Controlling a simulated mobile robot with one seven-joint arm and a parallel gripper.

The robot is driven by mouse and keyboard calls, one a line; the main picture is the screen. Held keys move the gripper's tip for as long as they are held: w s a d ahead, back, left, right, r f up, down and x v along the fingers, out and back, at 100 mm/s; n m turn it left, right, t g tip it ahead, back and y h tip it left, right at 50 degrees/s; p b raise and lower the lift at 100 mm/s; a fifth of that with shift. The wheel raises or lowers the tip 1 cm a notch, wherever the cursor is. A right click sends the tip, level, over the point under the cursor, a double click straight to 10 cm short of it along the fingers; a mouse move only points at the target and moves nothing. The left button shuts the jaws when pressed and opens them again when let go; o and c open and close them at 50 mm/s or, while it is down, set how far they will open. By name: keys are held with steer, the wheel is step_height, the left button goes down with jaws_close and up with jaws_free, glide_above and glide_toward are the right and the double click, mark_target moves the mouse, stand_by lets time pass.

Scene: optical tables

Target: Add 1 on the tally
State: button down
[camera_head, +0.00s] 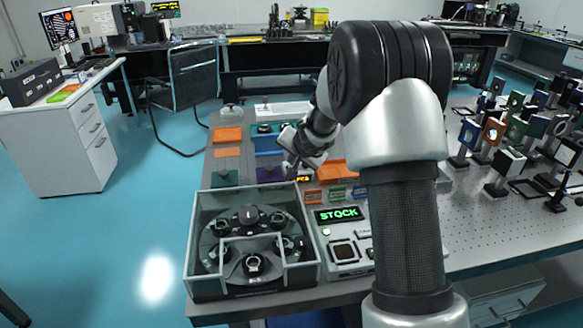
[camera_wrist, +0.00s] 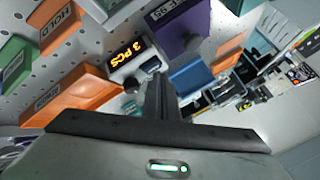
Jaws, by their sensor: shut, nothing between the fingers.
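The tally is a small counter box with a lit orange display (camera_wrist: 128,55) that reads "3 PCS" in the wrist view. In the head view its display (camera_head: 302,178) shows as a small orange glow just below my gripper (camera_head: 292,166). A grey part (camera_wrist: 152,64) sits at the box's side near my fingertips; I cannot tell if it is a key or a lever. My fingers (camera_wrist: 160,86) are shut and empty, close to the box. I cannot tell whether they touch it. My arm covers part of the table to the right.
An orange bin (camera_wrist: 82,92) and a purple bin (camera_wrist: 183,30) flank the counter. A clear-walled carousel case (camera_head: 207,285) and a panel with a green "STOCK" display (camera_head: 338,214) stand in front. Optics mounts (camera_head: 507,165) crowd the right side.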

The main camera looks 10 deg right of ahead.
steer(key=shift+f+b, duration=0.45)
steer(key=shift+b, duration=0.05)
stand_by(0.3)
stand_by(0.4)
steer(key=shift+r+p, duration=0.75)
steer(key=shift+r, duration=0.05)
step_height(320, 180, up, 5)
steer(key=p, duration=0.4)
steer(key=shift+r, duration=0.1)
stand_by(0.3)
